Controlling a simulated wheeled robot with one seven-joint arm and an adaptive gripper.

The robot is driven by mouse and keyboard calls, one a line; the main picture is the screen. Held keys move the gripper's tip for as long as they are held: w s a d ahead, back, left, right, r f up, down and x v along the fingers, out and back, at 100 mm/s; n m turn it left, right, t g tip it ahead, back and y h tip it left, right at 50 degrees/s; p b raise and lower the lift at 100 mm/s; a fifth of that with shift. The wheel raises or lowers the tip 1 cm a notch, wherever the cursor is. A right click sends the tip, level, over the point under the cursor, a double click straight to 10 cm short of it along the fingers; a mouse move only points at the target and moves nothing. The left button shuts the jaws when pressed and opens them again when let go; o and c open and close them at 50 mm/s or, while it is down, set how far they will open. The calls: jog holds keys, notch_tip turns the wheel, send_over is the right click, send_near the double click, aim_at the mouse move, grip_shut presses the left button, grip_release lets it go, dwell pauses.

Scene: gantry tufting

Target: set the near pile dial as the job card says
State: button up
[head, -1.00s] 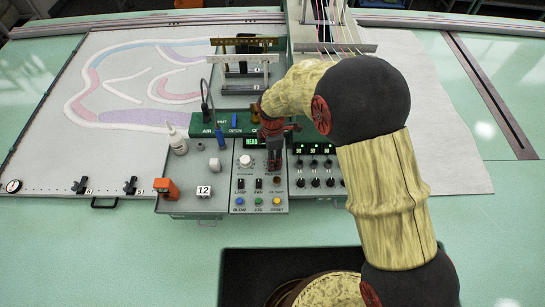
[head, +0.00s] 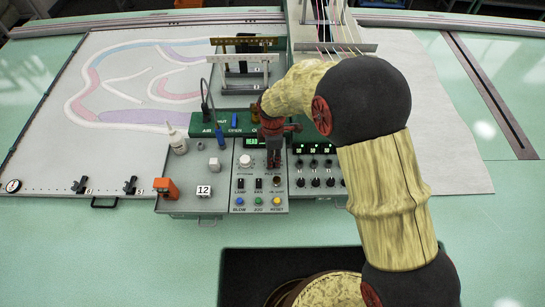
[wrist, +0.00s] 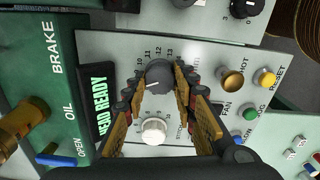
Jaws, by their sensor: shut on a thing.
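My gripper (wrist: 155,95) points down over the grey console panel (wrist: 105,45), its fingers shut on a dark grey dial (wrist: 160,75). Numbers such as 10, 11, 12 and 13 ring the dial. A pale mark on the dial points to the lower left of the wrist view; the number it meets is not clear. In the head view my gripper (head: 273,162) hides this dial. A small white card (head: 203,190) reading 12 stands left of the panel; I cannot tell whether it is the job card.
A white knob (wrist: 154,130) sits close beside the gripped dial. A green display (wrist: 97,98) reads HEAD READY. Green, blue and yellow buttons (head: 277,201) line the panel's front. A white bottle (head: 177,141) and an orange block (head: 165,187) stand to the left.

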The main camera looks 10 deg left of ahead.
jog(key=m+b, duration=0.1)
jog(key=m, duration=0.9)
jog(key=shift+w+b, duration=0.1)
jog(key=shift+b, duration=0.3)
jog(key=m, duration=0.5)
jog(key=shift+m, duration=0.4)
jog(key=m, duration=0.4)
jog(key=shift+m+b, duration=0.4)
jog(key=o, duration=1.2)
jog(key=shift+c, duration=0.2)
jog(key=shift+r, duration=0.1)
